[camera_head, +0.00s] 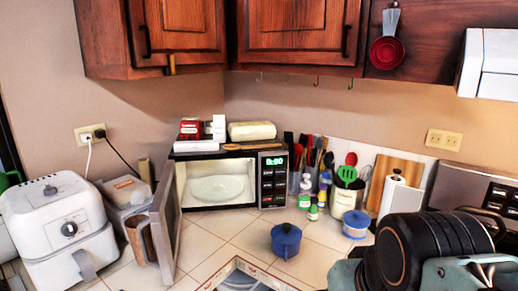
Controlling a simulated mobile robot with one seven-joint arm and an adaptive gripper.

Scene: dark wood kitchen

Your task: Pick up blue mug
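A round, dark blue vessel (286,241) stands upright on the tiled counter in front of the microwave. It has a small raised piece on top that looks like a lid knob, and it is the closest match to a blue mug. My gripper (482,268) is only partly in view at the lower right, behind and beside a thick black part of my arm. Its fingertips are not clear, so I cannot tell if it is open or shut. It is well to the right of the blue vessel and not touching it.
A microwave (265,180) stands with its door (166,228) swung open leftward. A white air fryer (62,229) is at left. An open box (243,272) is at the front edge.

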